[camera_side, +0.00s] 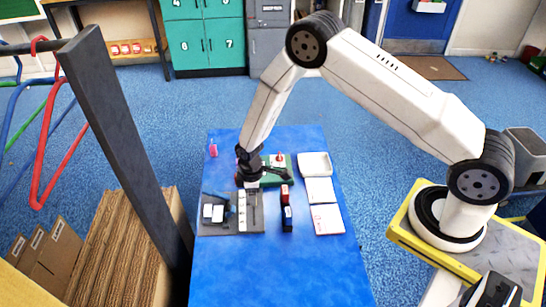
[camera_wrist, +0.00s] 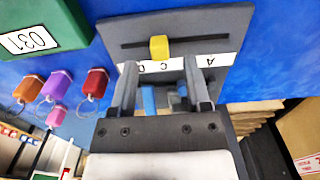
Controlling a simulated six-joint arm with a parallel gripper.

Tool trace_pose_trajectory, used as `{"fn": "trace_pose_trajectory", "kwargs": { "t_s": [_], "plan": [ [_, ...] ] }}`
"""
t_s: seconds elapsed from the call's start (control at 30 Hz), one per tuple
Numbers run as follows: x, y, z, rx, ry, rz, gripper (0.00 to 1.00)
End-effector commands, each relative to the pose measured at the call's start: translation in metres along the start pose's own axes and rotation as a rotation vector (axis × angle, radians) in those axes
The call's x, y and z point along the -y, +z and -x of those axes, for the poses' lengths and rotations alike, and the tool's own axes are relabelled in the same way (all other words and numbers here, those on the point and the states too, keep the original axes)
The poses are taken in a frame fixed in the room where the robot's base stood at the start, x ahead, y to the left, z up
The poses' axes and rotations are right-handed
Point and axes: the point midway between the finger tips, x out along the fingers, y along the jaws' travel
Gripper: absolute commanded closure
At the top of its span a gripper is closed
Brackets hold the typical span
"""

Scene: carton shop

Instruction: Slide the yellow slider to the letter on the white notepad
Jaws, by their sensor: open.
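The yellow slider (camera_wrist: 159,48) sits in the dark slot of a grey slider panel (camera_wrist: 228,25) in the wrist view. A white strip (camera_wrist: 178,66) with letters runs beside the slot; I make out an A toward its right end and a C near the slider. My gripper (camera_wrist: 160,66) is open, its two fingers either side of the slider's line and apart from it. In the side view my gripper (camera_side: 250,175) is above the table near the grey panel (camera_side: 249,224). A white notepad (camera_side: 327,219) lies at the table's right; its writing is too small to read.
A green box (camera_wrist: 45,30) marked 031 and several coloured key tags (camera_wrist: 60,82) are at the left of the wrist view. In the side view a white tray (camera_side: 315,154), a white sheet (camera_side: 320,190) and a red block (camera_side: 285,193) share the blue table (camera_side: 270,275). Its front is clear.

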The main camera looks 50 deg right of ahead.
Motion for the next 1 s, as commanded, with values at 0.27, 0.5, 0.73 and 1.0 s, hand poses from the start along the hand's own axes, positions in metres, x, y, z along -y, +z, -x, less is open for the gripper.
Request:
{"fn": "trace_pose_trajectory", "kwargs": {
  "t_s": [0.27, 0.5, 0.73, 1.0],
  "plan": [
    [-0.001, -0.001, 0.033, -0.002, 0.001, 0.0, 0.38],
    [0.0, 0.0, 0.049, -0.001, 0.0, 0.0, 0.38],
    [0.0, 0.0, 0.052, 0.0, 0.0, 0.0, 0.38],
    [0.0, 0.0, 0.053, -0.001, 0.001, -0.004, 0.38]
  ]
}}
